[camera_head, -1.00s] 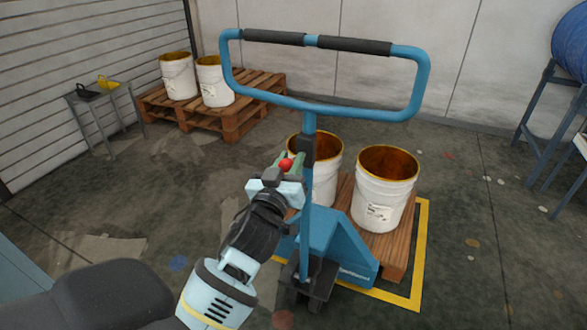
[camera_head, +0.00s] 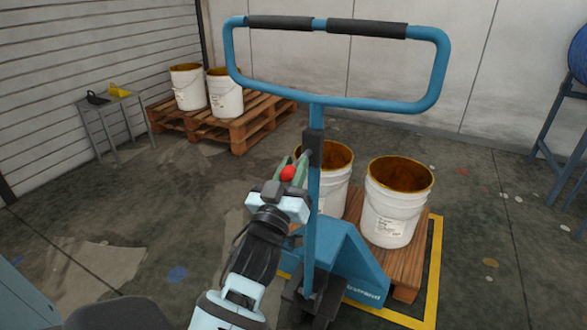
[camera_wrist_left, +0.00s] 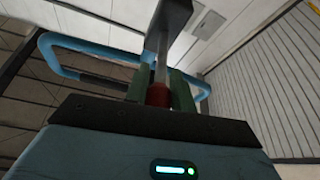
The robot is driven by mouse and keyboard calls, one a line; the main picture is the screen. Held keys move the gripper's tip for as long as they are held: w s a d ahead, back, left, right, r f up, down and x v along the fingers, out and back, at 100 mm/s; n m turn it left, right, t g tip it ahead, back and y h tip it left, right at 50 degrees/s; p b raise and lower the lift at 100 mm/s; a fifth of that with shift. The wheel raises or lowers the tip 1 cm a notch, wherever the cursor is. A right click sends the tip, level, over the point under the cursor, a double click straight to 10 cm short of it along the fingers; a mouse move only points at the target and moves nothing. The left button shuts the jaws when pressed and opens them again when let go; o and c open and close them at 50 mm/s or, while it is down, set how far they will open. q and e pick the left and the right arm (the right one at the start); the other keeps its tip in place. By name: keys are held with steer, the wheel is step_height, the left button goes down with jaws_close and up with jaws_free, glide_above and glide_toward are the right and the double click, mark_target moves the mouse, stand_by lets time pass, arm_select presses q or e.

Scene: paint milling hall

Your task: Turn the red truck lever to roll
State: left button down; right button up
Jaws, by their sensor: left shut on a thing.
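The red truck lever (camera_head: 288,173) is a red knob on a short grey rod that joins a dark block on the blue pallet truck's (camera_head: 313,225) upright. My left gripper (camera_head: 289,177) is shut on the red knob, with a green finger on each side. In the left wrist view the red knob (camera_wrist_left: 159,95) sits between the green fingers, and its rod runs up to the dark block (camera_wrist_left: 172,14). The truck's blue loop handle (camera_head: 437,70) with black grips rises above. My right gripper is not in view.
The truck stands at a wooden pallet (camera_head: 408,270) with two white buckets (camera_head: 391,215) inside a yellow floor outline (camera_head: 434,270). Another pallet (camera_head: 240,132) with two buckets is at the back left, beside a small grey table (camera_head: 112,100). Floor at left is clear.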

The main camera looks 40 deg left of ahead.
arm_select(q)
steer(key=shift+f, duration=0.25)
steer(key=c, duration=1.2)
jaws_free()
steer(key=shift+c, duration=0.2)
steer(key=shift+o, duration=0.3)
steer(key=shift+r, duration=0.1)
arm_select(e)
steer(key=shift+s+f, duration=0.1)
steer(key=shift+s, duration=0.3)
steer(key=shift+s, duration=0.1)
arm_select(q)
steer(key=b+v, duration=0.1)
steer(key=v, duration=0.6)
steer(key=shift+s, duration=0.35)
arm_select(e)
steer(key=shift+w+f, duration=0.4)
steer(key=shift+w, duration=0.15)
arm_select(q)
steer(key=shift+d, duration=0.15)
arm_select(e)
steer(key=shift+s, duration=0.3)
